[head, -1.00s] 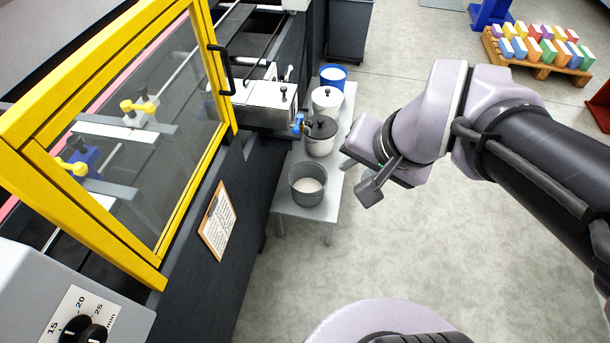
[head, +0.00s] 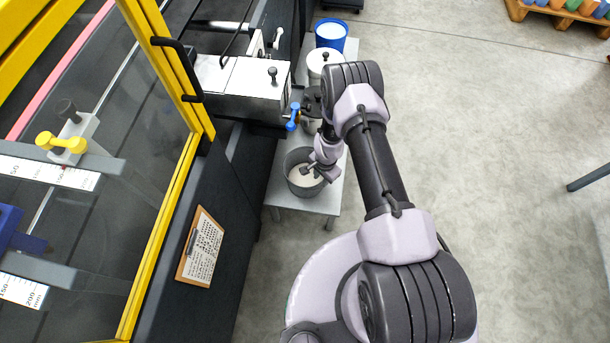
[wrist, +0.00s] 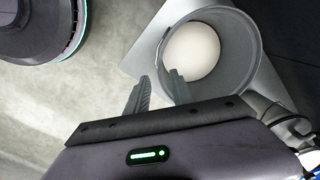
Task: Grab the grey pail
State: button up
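The grey pail (head: 304,191), open-topped with pale contents, stands upright on the near end of a narrow grey bench (head: 329,201). My gripper (head: 312,172) is over the pail's right side in the head view and covers part of its opening. In the wrist view the pail (wrist: 244,48) is at the upper right. My gripper (wrist: 160,76) is open there, its two fingers apart at the pail's near-left rim. One finger overlaps the rim, the other appears outside it. Whether either touches the wall I cannot tell.
Behind the pail on the bench stand a dark-lidded pot (head: 308,127), mostly hidden by my arm, a white lidded pot (head: 318,62) and a blue bucket (head: 331,45). The machine with a blue-ended handle (head: 293,117) borders the bench's left.

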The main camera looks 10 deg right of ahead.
jog(key=b, duration=0.2)
send_over(319, 188)
jog(key=s, duration=0.1)
notch_tip(319, 188, down, 5)
jog(key=shift+f, duration=0.1)
jog(key=f+b, duration=0.1)
jog(key=f, duration=0.1)
jog(key=w+f+b, duration=0.1)
jog(key=f+b, duration=0.1)
jog(key=f, duration=0.1)
jog(key=shift+f+b, duration=0.1)
jog(key=shift+b, duration=0.2)
grip_shut()
dwell(0.5)
